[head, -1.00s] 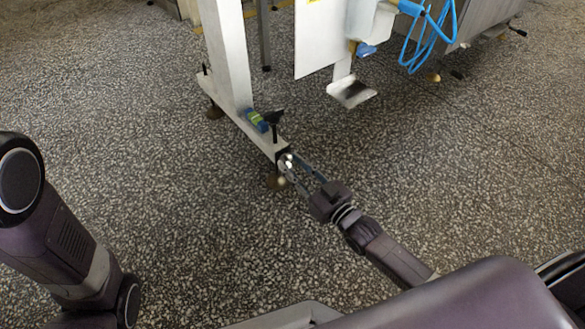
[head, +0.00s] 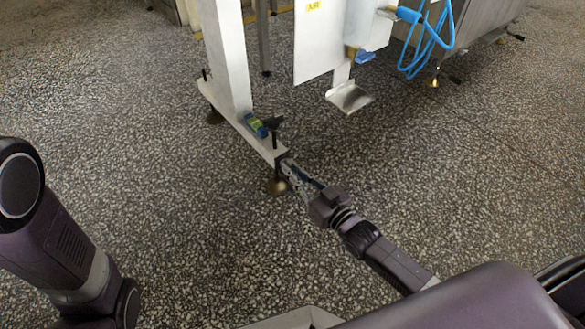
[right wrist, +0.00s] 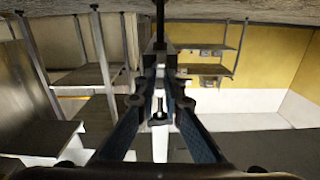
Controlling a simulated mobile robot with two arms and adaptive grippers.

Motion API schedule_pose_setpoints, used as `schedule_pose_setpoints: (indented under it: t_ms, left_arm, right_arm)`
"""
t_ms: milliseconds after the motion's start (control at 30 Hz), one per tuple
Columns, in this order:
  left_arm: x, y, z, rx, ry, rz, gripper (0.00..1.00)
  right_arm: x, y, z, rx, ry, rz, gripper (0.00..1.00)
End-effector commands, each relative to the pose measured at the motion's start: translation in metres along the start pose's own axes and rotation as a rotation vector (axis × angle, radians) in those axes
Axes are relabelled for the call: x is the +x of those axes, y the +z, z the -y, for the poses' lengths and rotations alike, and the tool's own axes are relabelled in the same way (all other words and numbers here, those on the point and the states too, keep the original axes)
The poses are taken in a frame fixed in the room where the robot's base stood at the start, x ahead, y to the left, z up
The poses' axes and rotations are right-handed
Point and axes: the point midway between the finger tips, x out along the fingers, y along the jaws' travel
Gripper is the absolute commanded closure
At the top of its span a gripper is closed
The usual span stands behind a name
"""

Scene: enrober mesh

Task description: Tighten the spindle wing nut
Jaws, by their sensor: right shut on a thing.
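A black T-shaped handle (head: 273,123) stands upright at the near end of the white machine foot beam (head: 240,122). Its spindle runs down to a round brass-coloured foot (head: 277,187) on the floor. My right gripper (head: 287,166) is at this beam end, its fingers close together at the spindle. The wing nut is hidden by the fingers and too small to make out. In the right wrist view, a dark upright rod (right wrist: 160,22) shows just beyond the fingertips (right wrist: 159,66). My left arm shows at the left, without its gripper.
A blue and yellow-green level (head: 256,125) lies on the beam beside the handle. A white panel with a metal chute (head: 350,97) and looped blue hoses (head: 420,42) hang behind to the right. The speckled floor (head: 150,190) around the foot is clear.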

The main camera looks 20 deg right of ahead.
Motion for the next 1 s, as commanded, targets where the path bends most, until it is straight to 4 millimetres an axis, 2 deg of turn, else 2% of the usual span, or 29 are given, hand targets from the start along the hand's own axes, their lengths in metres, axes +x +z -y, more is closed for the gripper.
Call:
schedule_pose_setpoints:
  t_ms: [500,1000]
  left_arm:
    - [0.038,0.013,0.008,0.001,0.0,0.001,0.36]
    - [0.05,0.018,0.011,0.001,0.0,0.001,0.36]
  right_arm:
    - [0.002,-0.004,-0.004,0.416,0.002,0.0,1.0]
    - [0.003,-0.001,-0.007,0.89,0.001,-0.004,1.0]
